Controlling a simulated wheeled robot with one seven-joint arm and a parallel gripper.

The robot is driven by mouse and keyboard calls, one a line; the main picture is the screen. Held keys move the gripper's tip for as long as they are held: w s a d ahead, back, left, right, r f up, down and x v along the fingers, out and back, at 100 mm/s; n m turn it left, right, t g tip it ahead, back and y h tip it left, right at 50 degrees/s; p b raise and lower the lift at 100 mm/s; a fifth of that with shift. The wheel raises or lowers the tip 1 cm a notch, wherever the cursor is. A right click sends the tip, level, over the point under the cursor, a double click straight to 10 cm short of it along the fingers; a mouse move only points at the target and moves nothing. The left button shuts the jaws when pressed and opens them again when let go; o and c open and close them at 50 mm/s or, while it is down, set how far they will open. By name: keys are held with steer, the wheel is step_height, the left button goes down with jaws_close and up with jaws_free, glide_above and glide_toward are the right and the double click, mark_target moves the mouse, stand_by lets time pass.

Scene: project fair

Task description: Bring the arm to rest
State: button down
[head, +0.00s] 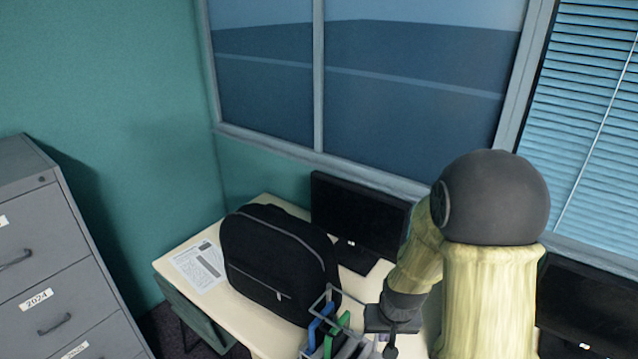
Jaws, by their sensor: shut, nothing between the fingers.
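My arm stands at the right of the head view, bent at a large dark round joint, with pale yellow-green covered links. Its forearm slopes down and to the left toward the desk. My gripper (391,346) is at the end of it, pointing down. It is shut with nothing in it. It is close to the right of a wire rack in the picture. I cannot tell whether it touches the rack or the desk.
A pale desk (188,250) holds a black backpack (272,262), a printed sheet (200,264), a dark monitor (357,217) and the wire rack (326,298) with blue and green items. Another monitor (585,305) is at right. A grey filing cabinet (50,265) stands at left.

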steer(key=s+r, duration=0.8)
steer(key=s, duration=0.1)
steer(key=shift+d+r+b, duration=0.2)
steer(key=shift+d+b, duration=0.1)
steer(key=shift+s, duration=0.1)
stand_by(0.6)
